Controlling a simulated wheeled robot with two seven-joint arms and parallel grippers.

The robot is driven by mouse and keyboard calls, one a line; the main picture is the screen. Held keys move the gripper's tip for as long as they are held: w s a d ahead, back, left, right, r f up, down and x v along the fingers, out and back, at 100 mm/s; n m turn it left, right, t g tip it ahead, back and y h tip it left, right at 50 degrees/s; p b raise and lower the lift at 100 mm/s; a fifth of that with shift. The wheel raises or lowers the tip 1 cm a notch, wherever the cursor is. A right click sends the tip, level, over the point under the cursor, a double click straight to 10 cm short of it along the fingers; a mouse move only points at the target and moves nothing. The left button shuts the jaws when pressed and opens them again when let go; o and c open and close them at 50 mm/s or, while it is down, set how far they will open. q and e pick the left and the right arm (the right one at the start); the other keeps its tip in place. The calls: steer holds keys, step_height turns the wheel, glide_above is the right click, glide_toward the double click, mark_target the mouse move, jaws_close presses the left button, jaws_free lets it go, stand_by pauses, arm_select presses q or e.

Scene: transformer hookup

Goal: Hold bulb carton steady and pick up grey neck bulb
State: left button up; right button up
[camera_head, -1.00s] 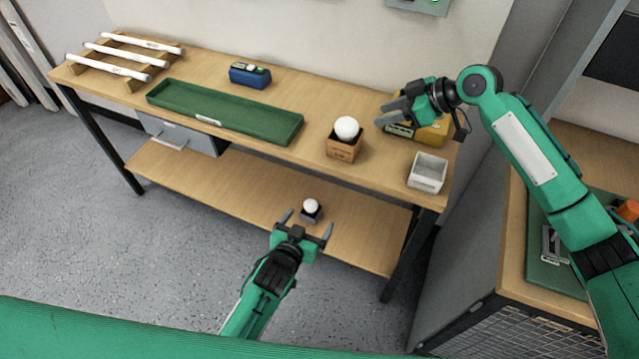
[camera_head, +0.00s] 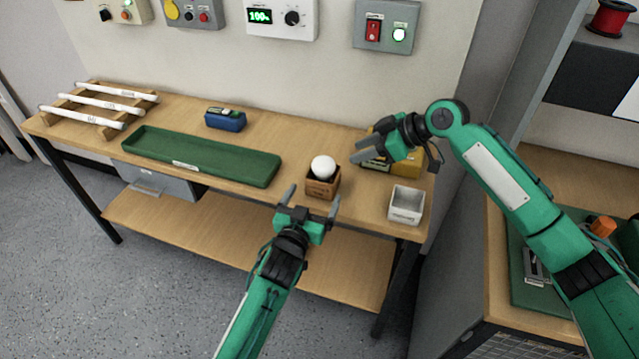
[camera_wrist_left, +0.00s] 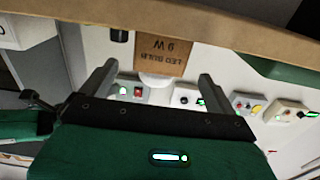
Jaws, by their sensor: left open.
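A small brown carton (camera_head: 319,189) stands on the bench, with a white round bulb (camera_head: 323,166) upright in its open top. The bulb's neck is hidden inside. My left gripper (camera_head: 310,198) is open and empty in front of the carton, at the bench's front edge. Its fingers (camera_wrist_left: 157,75) lie to either side of the carton in the wrist view. My right gripper (camera_head: 369,141) looks open and empty, to the right of the carton.
A yellow case (camera_head: 406,164) stands behind my right gripper. A white open box (camera_head: 406,205) stands near the bench's right end. A green tray (camera_head: 200,160), a blue case (camera_head: 225,121) and a rack of white tubes (camera_head: 98,104) are to the left. Control boxes hang on the wall.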

mark_target(319, 187)
arm_select(q)
steer(key=x, duration=0.6)
steer(key=shift+s, duration=0.1)
steer(key=c, duration=1)
steer(key=shift+c, duration=0.2)
arm_select(e)
steer(key=shift+o, duration=0.4)
